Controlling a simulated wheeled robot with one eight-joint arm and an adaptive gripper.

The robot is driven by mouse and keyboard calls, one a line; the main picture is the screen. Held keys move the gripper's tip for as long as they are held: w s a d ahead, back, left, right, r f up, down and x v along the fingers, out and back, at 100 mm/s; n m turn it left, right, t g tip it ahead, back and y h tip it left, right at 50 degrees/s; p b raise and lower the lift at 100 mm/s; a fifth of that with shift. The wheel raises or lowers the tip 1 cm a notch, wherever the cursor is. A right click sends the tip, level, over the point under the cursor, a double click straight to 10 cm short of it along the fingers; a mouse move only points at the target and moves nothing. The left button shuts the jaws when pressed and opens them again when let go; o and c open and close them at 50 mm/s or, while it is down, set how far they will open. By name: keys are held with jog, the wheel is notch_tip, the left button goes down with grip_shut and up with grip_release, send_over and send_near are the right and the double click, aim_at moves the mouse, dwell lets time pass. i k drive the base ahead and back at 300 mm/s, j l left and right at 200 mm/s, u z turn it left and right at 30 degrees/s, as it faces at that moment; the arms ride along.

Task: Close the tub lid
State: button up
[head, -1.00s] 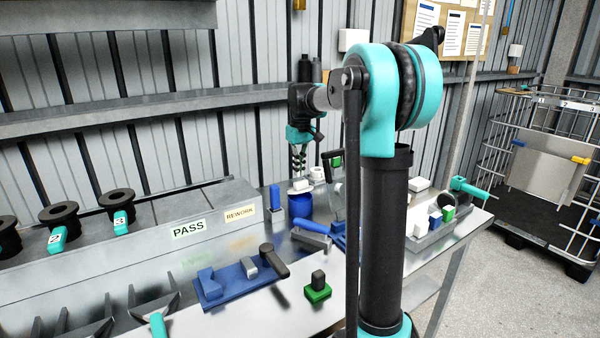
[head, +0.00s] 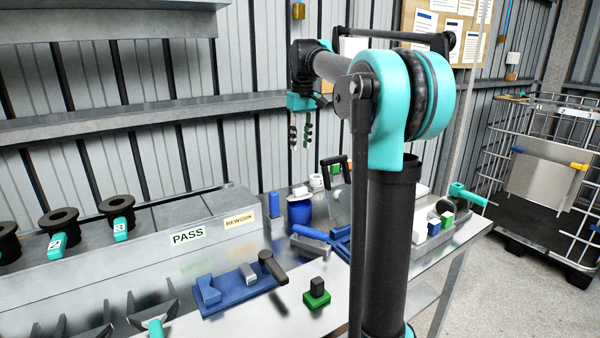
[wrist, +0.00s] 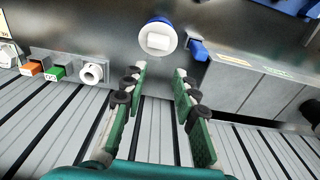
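The tub (head: 300,212) is a small blue container standing at the back of the metal bench. A white lid (head: 300,192) with a block-shaped knob lies on its top. In the wrist view the round white lid (wrist: 149,49) is ahead of the fingertips, with a blue edge of the tub (wrist: 158,20) showing behind it. I cannot tell whether the lid is fully seated. My gripper (head: 300,147) hangs well above the tub, pointing down. It is open and empty; in the wrist view my gripper (wrist: 160,72) has its green fingers apart and clear of the lid.
A blue upright block (head: 274,204) stands just left of the tub. A blue fixture (head: 235,291) and a green block (head: 316,297) are nearer the front. Air around my gripper is clear.

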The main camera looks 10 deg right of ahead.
aim_at(300, 193)
jog(key=k, duration=0.95)
